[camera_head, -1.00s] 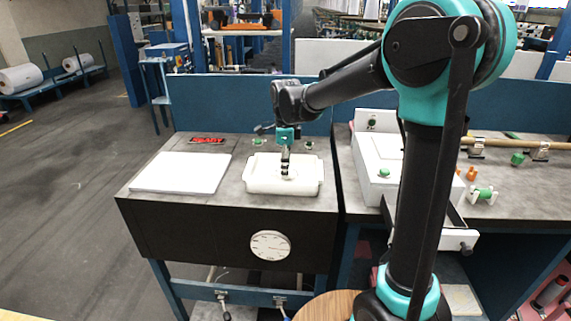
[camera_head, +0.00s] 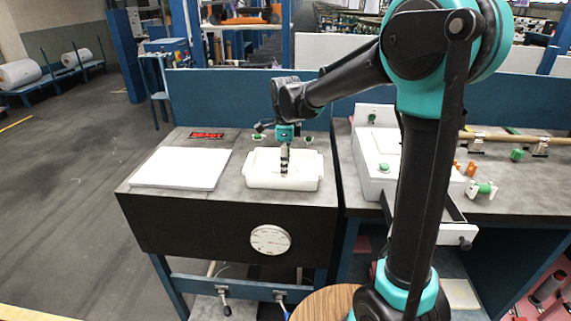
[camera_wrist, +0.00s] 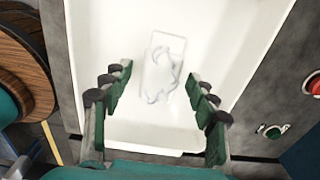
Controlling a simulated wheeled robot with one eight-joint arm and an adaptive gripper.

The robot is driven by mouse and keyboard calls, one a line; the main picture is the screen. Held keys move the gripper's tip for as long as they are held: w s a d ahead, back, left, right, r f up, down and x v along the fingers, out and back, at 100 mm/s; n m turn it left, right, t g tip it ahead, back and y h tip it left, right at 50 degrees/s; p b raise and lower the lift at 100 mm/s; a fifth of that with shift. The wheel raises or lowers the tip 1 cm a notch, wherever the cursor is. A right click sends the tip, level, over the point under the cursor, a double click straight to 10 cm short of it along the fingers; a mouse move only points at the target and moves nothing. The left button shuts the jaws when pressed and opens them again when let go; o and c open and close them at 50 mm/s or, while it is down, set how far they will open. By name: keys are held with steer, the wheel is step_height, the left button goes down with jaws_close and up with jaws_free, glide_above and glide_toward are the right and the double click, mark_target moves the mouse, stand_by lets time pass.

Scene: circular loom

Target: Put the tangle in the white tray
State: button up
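The white tray (camera_head: 268,183) stands on the grey bench top; its rim and floor fill most of the wrist view (camera_wrist: 225,135). A pale whitish tangle (camera_wrist: 160,78) of looped strands lies on the tray floor in the wrist view, with a faint rectangular outline around it. It is hard to make out against the white. My gripper (camera_head: 284,172) points down over the tray. In the wrist view my gripper (camera_wrist: 160,92) has its green fingers spread wide apart, with nothing between the tips. The tangle shows just beyond them, apart from both fingers.
A flat white board (camera_head: 180,168) lies left of the tray, with a red sign (camera_head: 207,136) behind it. A white box (camera_head: 378,160) stands on the bench to the right. A blue panel (camera_head: 240,100) closes off the back.

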step_height(320, 180, up, 12)
stand_by(0.8)
